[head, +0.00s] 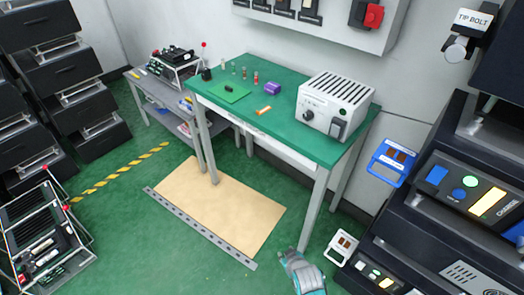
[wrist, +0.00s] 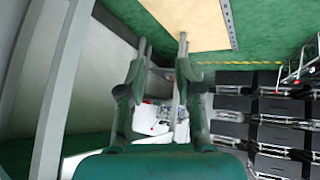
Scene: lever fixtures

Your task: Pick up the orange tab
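The orange tab (head: 264,110) is a small flat piece lying on the green top of the workbench (head: 222,117), near its front edge and left of a white vented box (head: 336,103). It does not show in the wrist view. My gripper (wrist: 162,42) shows in the wrist view with its two fingers apart and nothing visible held between them. In the head view, a grey and teal part of my arm shows low at the bottom edge, in front of the bench and well away from the tab.
A low grey side table (head: 157,92) adjoins the bench. Dark equipment (head: 455,205) crowds the right. A tan mat (head: 220,205) lies on open floor.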

